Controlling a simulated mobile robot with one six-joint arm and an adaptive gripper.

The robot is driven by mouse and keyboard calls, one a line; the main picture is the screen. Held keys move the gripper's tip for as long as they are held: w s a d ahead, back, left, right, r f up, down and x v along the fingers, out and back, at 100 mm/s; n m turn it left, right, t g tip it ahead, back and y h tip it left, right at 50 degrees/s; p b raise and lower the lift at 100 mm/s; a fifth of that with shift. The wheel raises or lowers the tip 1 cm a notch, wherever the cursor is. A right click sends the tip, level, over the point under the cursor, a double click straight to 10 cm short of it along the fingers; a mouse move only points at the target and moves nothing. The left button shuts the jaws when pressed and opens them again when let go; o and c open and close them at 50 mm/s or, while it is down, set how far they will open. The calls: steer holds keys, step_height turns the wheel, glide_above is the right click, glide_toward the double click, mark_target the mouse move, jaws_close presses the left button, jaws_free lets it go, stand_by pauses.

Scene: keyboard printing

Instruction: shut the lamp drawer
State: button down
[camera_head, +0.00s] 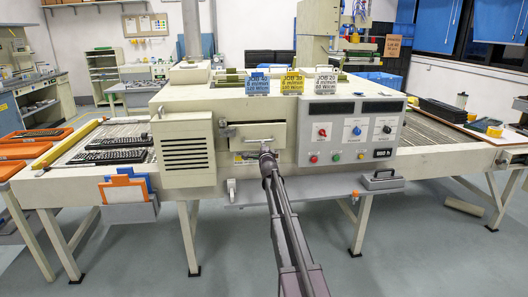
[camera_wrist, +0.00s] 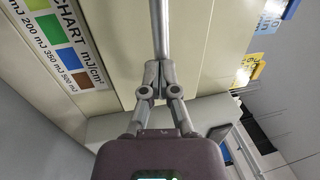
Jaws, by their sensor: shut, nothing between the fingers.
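The lamp drawer (camera_head: 240,133) is a beige front panel in the middle of the cream machine, with a dark gap along its top edge. How far it stands out is hard to tell. My gripper (camera_head: 266,152) is in front of its lower part, by a grey handle bar, and hides part of it. In the wrist view my gripper (camera_wrist: 159,70) has its fingers together, with nothing between them. A grey bar (camera_wrist: 161,28), seemingly the handle, runs from the fingertips to the top of the picture. Contact with it cannot be told.
A control panel (camera_head: 350,130) with knobs and buttons is right of the drawer. A vented box (camera_head: 186,152) is on the left. Job cards (camera_head: 291,82) stand above. A grey shelf (camera_head: 330,188) juts out below. A colour chart (camera_wrist: 65,40) shows in the wrist view.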

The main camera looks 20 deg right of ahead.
mark_target(261, 138)
steer(key=x, duration=0.3)
steer(key=shift+w+f, duration=0.3)
steer(key=shift+w+d+r, duration=0.1)
steer(key=shift+r, duration=0.05)
steer(key=shift+w, duration=0.15)
steer(key=shift+v, duration=0.8)
steer(key=b+v, duration=0.2)
steer(key=v, duration=1.1)
